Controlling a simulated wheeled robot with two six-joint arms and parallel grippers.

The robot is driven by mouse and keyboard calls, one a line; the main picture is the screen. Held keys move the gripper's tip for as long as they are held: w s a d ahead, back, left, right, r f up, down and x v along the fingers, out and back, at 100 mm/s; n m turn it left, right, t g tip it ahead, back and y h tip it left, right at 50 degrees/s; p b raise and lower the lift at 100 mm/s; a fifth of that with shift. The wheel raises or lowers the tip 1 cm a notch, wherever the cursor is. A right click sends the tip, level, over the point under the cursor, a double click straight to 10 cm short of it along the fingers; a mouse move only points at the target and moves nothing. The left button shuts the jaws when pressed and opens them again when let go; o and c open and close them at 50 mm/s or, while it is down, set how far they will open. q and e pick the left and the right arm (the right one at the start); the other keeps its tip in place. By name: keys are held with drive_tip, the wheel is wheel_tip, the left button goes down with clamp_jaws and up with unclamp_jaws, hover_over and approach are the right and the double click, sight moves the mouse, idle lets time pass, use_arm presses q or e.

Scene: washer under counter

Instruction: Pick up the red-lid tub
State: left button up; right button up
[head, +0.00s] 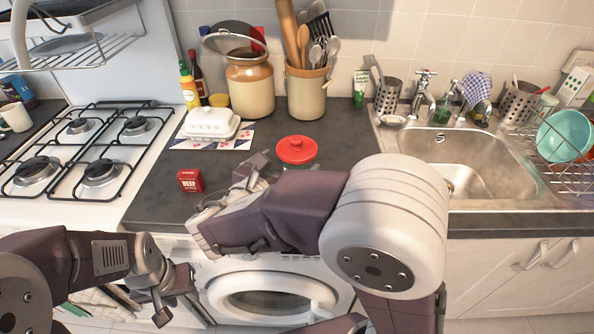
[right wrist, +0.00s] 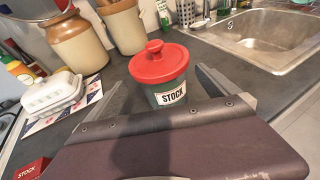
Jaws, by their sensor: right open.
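The red-lid tub (head: 296,152) stands upright on the dark counter, right of the butter dish. In the right wrist view the tub (right wrist: 160,75) shows its red knobbed lid, dark body and white STOCK label. My right gripper (head: 254,175) is open and empty, just in front and to the left of the tub in the head view. In the right wrist view its fingers stand on either side of the tub's lower part, with gaps visible. My arm hides the tub's lower body in the head view. My left gripper (head: 170,294) is low in front of the counter; its jaw opening is unclear.
The sink (head: 460,160) is right, the hob (head: 90,150) left. The washer (head: 270,295) is below.

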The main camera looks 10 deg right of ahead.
sight(296, 145)
drive_tip(key=x, duration=0.3)
drive_tip(key=b+x, duration=0.1)
drive_tip(key=shift+d+f, duration=0.2)
drive_tip(key=shift+f, duration=0.1)
drive_tip(key=shift+w+d, duration=0.2)
drive_tip(key=shift+w, duration=0.1)
drive_tip(key=shift+s+a, duration=0.1)
drive_tip(key=c, duration=0.3)
clamp_jaws()
drive_tip(key=shift+r, duration=0.15)
drive_tip(key=shift+r+p, duration=0.3)
drive_tip(key=shift+r, duration=0.3)
wheel_tip(296, 145, up, 3)
drive_tip(key=shift+f+p, duration=0.1)
drive_tip(key=shift+p, duration=0.4)
drive_tip(key=s+d+r+p, duration=0.2)
drive_tip(key=s+d+r, duration=0.4)
drive_tip(key=s+d, duration=0.2)
drive_tip(key=shift+s+r, duration=0.3)
drive_tip(key=shift+r, duration=0.1)
